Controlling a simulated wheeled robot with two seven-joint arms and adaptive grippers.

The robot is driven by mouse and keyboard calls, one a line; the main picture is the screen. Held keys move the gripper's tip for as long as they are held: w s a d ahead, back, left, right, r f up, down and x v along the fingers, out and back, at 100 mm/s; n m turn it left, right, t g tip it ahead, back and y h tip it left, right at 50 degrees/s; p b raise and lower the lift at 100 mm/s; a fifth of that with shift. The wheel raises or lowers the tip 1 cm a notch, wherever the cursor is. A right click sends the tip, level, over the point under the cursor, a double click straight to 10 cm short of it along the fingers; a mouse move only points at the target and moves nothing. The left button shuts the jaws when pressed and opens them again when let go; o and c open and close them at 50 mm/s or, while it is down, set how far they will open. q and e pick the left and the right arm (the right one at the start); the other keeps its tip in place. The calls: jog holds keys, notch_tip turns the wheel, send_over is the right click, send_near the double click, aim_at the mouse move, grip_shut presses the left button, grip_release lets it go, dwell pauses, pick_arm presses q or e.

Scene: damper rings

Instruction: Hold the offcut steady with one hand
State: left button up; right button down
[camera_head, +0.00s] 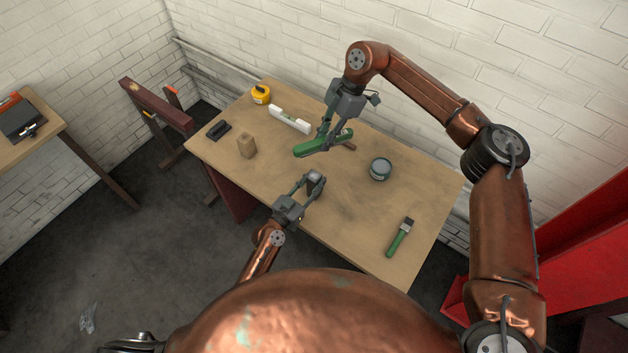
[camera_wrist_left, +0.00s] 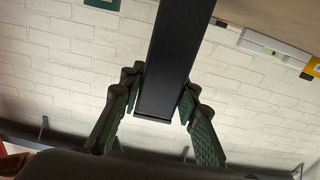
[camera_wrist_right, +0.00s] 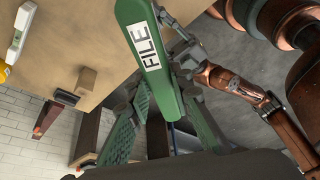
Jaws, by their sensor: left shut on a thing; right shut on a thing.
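A dark square bar (camera_wrist_left: 174,60), which looks like the offcut, is between the fingers of my left gripper (camera_head: 314,184). The gripper is shut on it near the front edge of the table; in the head view the bar (camera_head: 316,180) shows only as a small dark block. I cannot tell whether it touches the tabletop. My right gripper (camera_head: 329,136) is shut on a green file (camera_head: 320,145) with a white "FILE" label, over the middle of the table. The file fills the middle of the right wrist view (camera_wrist_right: 168,70). A reddish-brown piece shows beside its right end.
On the table (camera_head: 340,215) are a wooden block (camera_head: 246,147), a black item (camera_head: 218,130), a white level (camera_head: 289,119), a yellow tape measure (camera_head: 261,95), a tin (camera_head: 380,169) and a green brush (camera_head: 401,237). Bare tabletop lies between tin and brush.

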aim_at(315, 151)
dwell(0.4)
jog(key=a+f, duration=0.1)
jog(key=s+f+m, duration=0.1)
jog(key=a+f+m, duration=0.1)
jog(key=shift+s+a+f+t, duration=0.2)
jog(key=shift+a+f+t, duration=0.1)
jog(key=shift+f, duration=0.1)
jog(key=shift+w+a+f+m+t, duration=0.35)
jog(key=shift+f+m+t, duration=0.15)
jog(key=shift+f+m, duration=0.9)
jog(key=shift+w+a+f+m+t, duration=0.35)
jog(key=shift+f+m, duration=0.6)
jog(key=shift+f, duration=0.9)
jog(key=shift+w+a+f+m+t, duration=0.2)
jog(key=shift+w+f+m+t, duration=0.35)
jog(key=shift+f+m, duration=0.85)
jog(key=shift+s+f+n, duration=0.15)
jog(key=shift+f+n, duration=0.1)
jog(key=shift+f, duration=0.95)
jog(key=shift+d, duration=0.1)
